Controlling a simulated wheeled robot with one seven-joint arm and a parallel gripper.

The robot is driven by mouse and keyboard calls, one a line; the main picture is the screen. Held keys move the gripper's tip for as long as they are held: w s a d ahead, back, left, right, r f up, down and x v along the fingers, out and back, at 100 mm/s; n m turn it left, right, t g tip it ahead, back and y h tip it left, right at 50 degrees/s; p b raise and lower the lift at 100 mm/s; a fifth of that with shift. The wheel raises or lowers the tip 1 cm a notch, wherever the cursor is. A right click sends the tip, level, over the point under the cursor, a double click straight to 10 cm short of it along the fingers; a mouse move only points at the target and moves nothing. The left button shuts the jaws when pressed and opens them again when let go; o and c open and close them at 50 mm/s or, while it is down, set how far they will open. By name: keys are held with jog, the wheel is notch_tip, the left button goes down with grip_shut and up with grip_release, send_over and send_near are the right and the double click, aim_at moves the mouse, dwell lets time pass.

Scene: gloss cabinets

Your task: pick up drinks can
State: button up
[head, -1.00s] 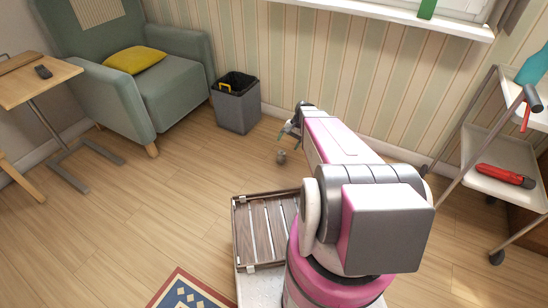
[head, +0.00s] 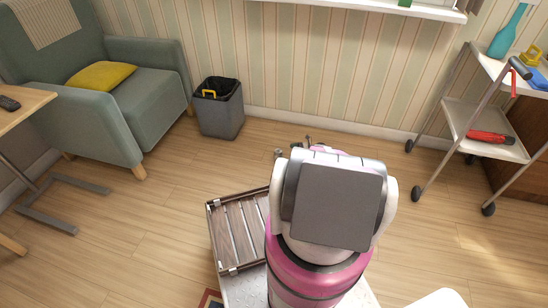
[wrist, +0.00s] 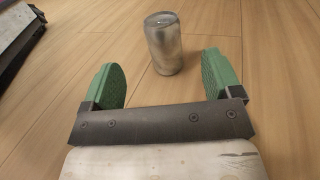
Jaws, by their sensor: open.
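A silver drinks can (wrist: 164,44) stands upright on the wooden floor in the wrist view. My gripper (wrist: 164,75) is open, with its two green fingers spread wide. In the head view only a small grey part of the can (head: 278,153) shows beside my arm, and my fingers are hidden behind the arm.
A grey waste bin (head: 220,112) stands by the striped wall. A green armchair (head: 130,95) with a yellow cushion (head: 101,75) is at the left. A wheeled trolley (head: 478,130) is at the right. The floor around the can looks clear.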

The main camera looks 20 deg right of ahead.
aim_at(278, 151)
jog(key=x, duration=0.4)
jog(key=shift+s+a, duration=0.1)
jog(key=shift+x, duration=3.2)
jog(key=shift+f, duration=0.1)
jog(key=c, duration=1)
